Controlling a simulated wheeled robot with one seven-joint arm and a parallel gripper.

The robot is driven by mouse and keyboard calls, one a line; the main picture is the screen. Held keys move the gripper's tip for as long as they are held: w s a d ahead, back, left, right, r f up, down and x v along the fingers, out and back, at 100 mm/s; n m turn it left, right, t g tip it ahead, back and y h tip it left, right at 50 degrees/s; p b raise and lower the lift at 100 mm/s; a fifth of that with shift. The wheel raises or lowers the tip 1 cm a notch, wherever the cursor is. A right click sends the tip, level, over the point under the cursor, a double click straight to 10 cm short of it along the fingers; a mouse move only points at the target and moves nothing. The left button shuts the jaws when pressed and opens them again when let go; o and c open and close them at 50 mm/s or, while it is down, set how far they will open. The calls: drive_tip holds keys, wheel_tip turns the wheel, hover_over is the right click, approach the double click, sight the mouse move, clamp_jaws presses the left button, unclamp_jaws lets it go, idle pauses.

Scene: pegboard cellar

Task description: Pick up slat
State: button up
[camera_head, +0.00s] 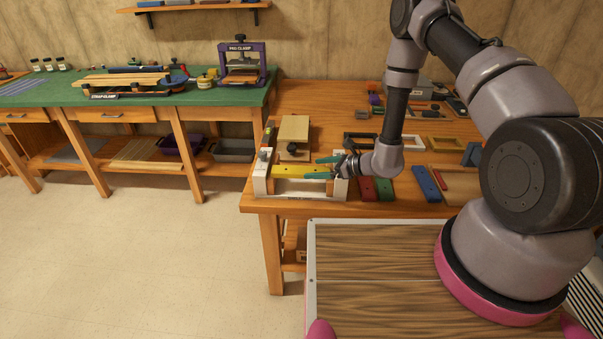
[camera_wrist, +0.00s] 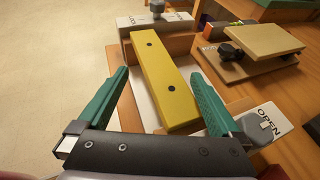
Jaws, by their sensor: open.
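A yellow slat (camera_wrist: 163,80) with two dark holes lies in a wood-and-white fixture in the wrist view. It also shows as a yellow bar (camera_head: 300,171) in the head view, at the front left of the wooden workbench. My gripper (camera_wrist: 160,97) has teal fingers and is open. Its fingers are apart on either side of the near half of the slat, and I cannot tell whether either one touches it. In the head view my gripper (camera_head: 327,168) is at the right end of the slat. The fixture's white end block (camera_wrist: 264,122) reads "OPEN".
A wooden block on a stand (camera_wrist: 262,50) is close behind the fixture. Red, green and blue slats (camera_head: 426,184) lie to the right on the bench. Small frames (camera_head: 360,140) lie behind them. A green-topped bench (camera_head: 150,85) with clamps stands at left, with open floor before it.

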sight(302, 170)
drive_tip(key=x, duration=0.5)
drive_tip(key=c, duration=1.6)
